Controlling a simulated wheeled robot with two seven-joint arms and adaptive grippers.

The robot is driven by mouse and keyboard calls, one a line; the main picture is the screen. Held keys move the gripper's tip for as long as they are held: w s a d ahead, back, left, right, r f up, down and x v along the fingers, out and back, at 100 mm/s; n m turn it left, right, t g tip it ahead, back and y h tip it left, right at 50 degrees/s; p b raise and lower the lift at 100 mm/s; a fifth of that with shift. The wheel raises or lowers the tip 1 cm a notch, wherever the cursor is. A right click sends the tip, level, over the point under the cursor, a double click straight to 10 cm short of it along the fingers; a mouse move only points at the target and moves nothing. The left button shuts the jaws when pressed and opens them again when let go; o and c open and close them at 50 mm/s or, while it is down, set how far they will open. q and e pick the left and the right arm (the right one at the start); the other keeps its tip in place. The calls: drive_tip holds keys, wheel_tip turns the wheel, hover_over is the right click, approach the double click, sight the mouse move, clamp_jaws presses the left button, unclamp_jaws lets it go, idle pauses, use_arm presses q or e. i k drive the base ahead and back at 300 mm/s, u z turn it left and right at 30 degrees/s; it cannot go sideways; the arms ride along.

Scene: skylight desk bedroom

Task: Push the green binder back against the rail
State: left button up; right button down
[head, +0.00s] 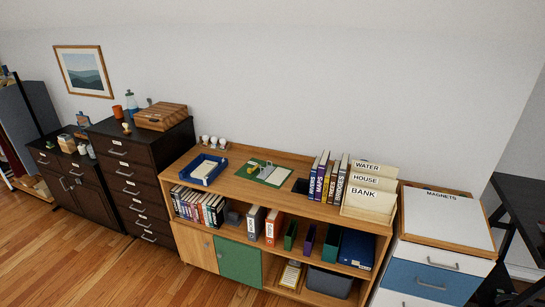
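No thing in the head view is plainly marked as the green binder. A dark green upright binder or file (290,235) stands on the open shelf of the wooden cabinet, between an orange binder (273,227) and a purple file (309,239). A second, teal-green one (331,244) stands to the right of the purple file. Their back ends are hidden in the shelf's shade, and I cannot make out a rail behind them. A low wooden edge (275,156) runs along the back of the cabinet top. Neither of my grippers is in view.
A grey binder (255,221) and a row of books (200,207) stand further left on the shelf; a blue tray (355,249) lies at its right. The cabinet top holds a blue letter tray (203,169), a green mat (267,173), manuals (327,178) and card files (370,192). Floor in front is clear.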

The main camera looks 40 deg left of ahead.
sight(275, 175)
drive_tip(key=u, duration=0.3)
drive_tip(key=i, duration=1.45)
drive_tip(key=u, duration=1.55)
drive_tip(key=i, duration=0.8)
drive_tip(key=u, duration=0.95)
